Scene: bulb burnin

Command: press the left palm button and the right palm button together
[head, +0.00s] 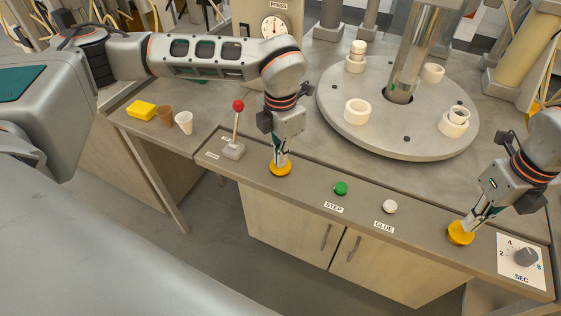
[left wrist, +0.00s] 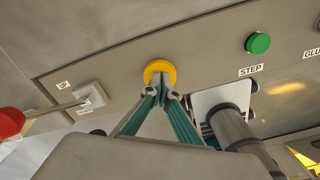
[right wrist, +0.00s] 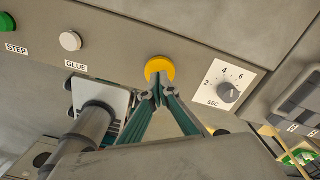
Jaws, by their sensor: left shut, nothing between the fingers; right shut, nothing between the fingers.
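The left palm button (head: 281,169) is a yellow round button on the front panel, left of the green button. My left gripper (head: 280,160) is shut and empty, with its fingertips at the top of this button. The left wrist view shows the yellow button (left wrist: 160,71) right at the tips. The right palm button (head: 460,234) is a matching yellow button near the panel's right end. My right gripper (head: 468,222) is shut and empty, its tips at that button, also in the right wrist view (right wrist: 160,68). I cannot tell whether either button is pushed down.
Between them sit a green STEP button (head: 341,188) and a white GLUE button (head: 389,206). A red-knobbed lever (head: 237,120) stands at left, a SEC dial (head: 525,257) at right. Behind is a round table (head: 340,95) with white rings. Cups and a yellow sponge (head: 141,110) lie far left.

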